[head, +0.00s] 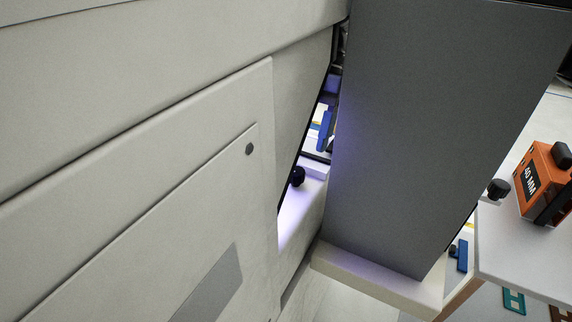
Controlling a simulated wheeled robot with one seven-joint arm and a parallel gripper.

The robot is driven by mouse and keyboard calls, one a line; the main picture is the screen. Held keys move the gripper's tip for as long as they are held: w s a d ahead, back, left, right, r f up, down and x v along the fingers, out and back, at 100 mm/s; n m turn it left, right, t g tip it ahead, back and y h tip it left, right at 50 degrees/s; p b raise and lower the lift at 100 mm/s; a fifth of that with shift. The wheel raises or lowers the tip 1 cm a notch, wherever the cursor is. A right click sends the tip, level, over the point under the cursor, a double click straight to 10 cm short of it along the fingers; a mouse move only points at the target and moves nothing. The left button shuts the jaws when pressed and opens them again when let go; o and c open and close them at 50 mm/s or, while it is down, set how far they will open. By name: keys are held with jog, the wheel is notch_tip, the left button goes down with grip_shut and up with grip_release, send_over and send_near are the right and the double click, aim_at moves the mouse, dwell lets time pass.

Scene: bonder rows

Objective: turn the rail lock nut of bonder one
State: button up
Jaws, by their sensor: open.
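A small black knob (297,177) sits on a pale, violet-lit ledge in the gap between a large cream machine housing (120,190) and a dark grey panel (430,130). A second black knob (498,188) shows at the edge of a white shelf on the right. I cannot tell whether either is the rail lock nut, or which machine is bonder one. My gripper is not in view. Much of the machine behind the grey panel is hidden.
The cream housing fills the left and the grey panel the centre right, with a narrow gap between. A blue part (324,130) shows in the gap.

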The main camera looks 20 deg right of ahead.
aim_at(298, 172)
jog(key=shift+p+x, duration=0.35)
jog(key=shift+x, duration=3.65)
jog(key=shift+s, duration=0.15)
jog(key=shift+r, duration=0.1)
jog(key=shift+c, duration=0.3)
jog(key=c, duration=1)
jog(key=shift+m+t+y, duration=0.3)
jog(key=shift+m+t, duration=0.1)
jog(key=shift+m, duration=1)
